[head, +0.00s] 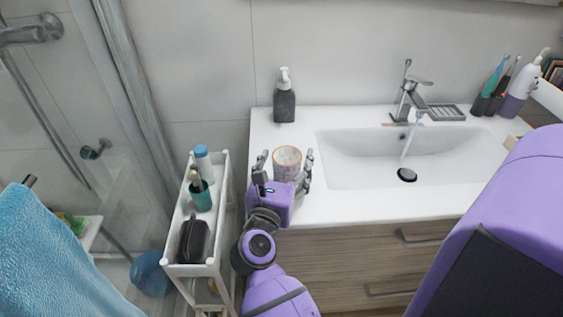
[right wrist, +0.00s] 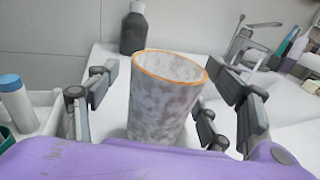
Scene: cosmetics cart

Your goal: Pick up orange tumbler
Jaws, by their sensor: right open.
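The tumbler (head: 287,165) is marbled grey-white with a thin orange rim. It stands upright on the white counter, left of the sink. My right gripper (head: 286,157) is open, with one finger on each side of the tumbler. In the right wrist view the tumbler (right wrist: 163,103) stands between the spread fingers of my right gripper (right wrist: 168,78), with visible gaps on both sides. The tumbler's base is hidden behind the purple palm in that view. My left gripper is not in view.
A dark soap dispenser (head: 284,104) stands behind the tumbler. The sink basin (head: 350,170) with a running tap (head: 408,95) is on the right. A narrow white cart (head: 224,200) with bottles and a black case is on the left. The counter's back left is mostly clear.

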